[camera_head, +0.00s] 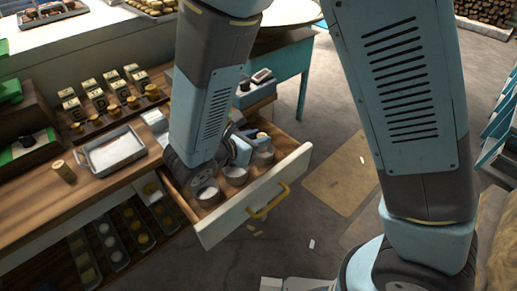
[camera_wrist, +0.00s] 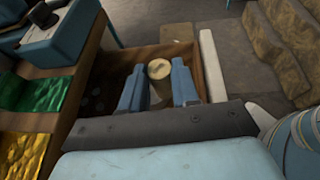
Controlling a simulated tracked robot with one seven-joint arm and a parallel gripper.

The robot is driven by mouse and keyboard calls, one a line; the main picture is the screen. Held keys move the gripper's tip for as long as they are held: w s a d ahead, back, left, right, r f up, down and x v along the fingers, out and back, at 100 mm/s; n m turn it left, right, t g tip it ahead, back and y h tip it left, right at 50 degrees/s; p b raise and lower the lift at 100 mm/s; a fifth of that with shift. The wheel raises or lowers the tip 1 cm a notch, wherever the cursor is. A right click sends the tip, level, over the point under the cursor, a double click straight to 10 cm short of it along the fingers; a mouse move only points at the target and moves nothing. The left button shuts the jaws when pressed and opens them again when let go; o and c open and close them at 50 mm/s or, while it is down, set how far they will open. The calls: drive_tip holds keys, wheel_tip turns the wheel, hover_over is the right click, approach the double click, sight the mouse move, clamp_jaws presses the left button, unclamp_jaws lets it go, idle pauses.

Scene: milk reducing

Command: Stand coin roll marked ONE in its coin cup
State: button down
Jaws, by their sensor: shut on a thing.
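My gripper (camera_wrist: 158,92) is shut on a tan cylindrical coin roll (camera_wrist: 159,70), which stands between its two blue fingers in the wrist view. No marking can be read on the roll. In the head view my gripper (camera_head: 242,150) is low over the open drawer (camera_head: 262,207), partly behind my own arm. Coin cups stand in the drawer: a near one (camera_head: 206,193), a middle one (camera_head: 235,173) and a far one (camera_head: 263,154). The fingers are close to the far and middle cups. The roll's lower end is hidden, so I cannot tell whether it is inside a cup.
The drawer has a white front with a yellow handle (camera_head: 268,200). A metal tray (camera_head: 113,150) and another short roll (camera_head: 62,171) stand on the wooden counter. Several labelled holders with coin stacks (camera_head: 105,95) are behind. Trays of coins fill the shelf below.

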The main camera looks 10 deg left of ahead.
drive_tip(key=w+f, duration=0.2)
drive_tip(key=f, duration=0.1)
drive_tip(key=w+f, duration=0.3)
drive_tip(key=shift+w+a+f, duration=0.15)
drive_tip(key=shift+w+a, duration=0.05)
drive_tip(key=shift+s+f, duration=0.1)
drive_tip(key=shift+f, duration=1.3)
drive_tip(key=shift+f, duration=0.15)
drive_tip(key=shift+f, duration=0.1)
